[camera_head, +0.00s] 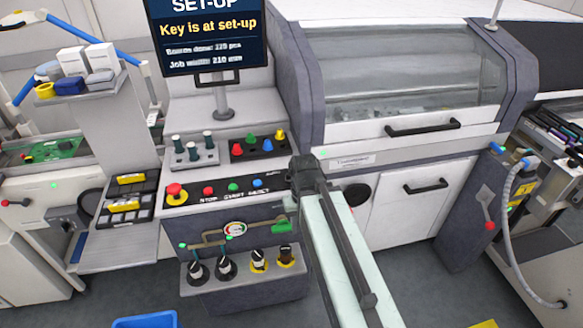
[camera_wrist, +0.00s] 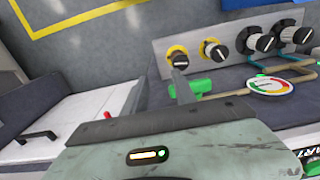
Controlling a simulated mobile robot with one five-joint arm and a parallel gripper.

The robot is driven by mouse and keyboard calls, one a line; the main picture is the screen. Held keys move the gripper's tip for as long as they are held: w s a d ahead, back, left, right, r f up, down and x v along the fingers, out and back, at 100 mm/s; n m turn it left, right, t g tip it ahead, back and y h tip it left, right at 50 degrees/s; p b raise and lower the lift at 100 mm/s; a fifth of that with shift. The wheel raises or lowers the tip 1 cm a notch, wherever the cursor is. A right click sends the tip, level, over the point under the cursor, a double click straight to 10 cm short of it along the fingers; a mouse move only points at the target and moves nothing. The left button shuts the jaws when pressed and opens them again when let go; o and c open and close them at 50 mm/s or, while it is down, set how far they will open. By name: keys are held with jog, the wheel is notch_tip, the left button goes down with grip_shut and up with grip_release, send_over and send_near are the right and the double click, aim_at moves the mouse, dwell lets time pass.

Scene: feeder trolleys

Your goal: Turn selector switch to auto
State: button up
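A row of rotary knobs sits on the low grey panel (camera_head: 245,290) in the head view. Two are black and white, at left (camera_head: 194,270) and beside it (camera_head: 226,266). Two have yellow rings, one (camera_head: 259,262) and the rightmost (camera_head: 286,257). The wrist view shows the row reversed, with a dark knob on a yellow ring (camera_wrist: 178,57) at its left end. No label marks which is the selector switch. The screen (camera_head: 210,30) reads "Key is at set-up". My gripper's fingertips are hidden by my arm in the head view; a narrow grey finger (camera_wrist: 181,86) shows below the knob, apparently apart from it.
A green valve handle (camera_wrist: 200,87) is close to my finger. A round gauge (camera_head: 234,229) and pipes lie above the knobs. A button strip (camera_head: 220,190) with red, green and blue buttons is above them. A blue bin (camera_head: 146,320) stands on the floor.

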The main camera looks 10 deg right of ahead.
jog(key=w+r+m+p, duration=0.1)
jog(key=w+r+p, duration=0.1)
jog(key=r+p, duration=0.7)
jog(key=w+r+p, duration=0.2)
jog(key=r+p, duration=0.6)
jog(key=r, duration=0.1)
jog(key=w+m, duration=1)
jog(key=shift+w+a+r+m, duration=0.1)
jog(key=shift+w+a+m, duration=0.15)
jog(key=shift+w+m, duration=0.15)
notch_tip(320, 180, down, 8)
jog(key=b, duration=0.7)
jog(key=shift+s+b, duration=0.1)
jog(key=shift+b, duration=0.25)
jog(key=shift+r, duration=0.15)
grip_shut()
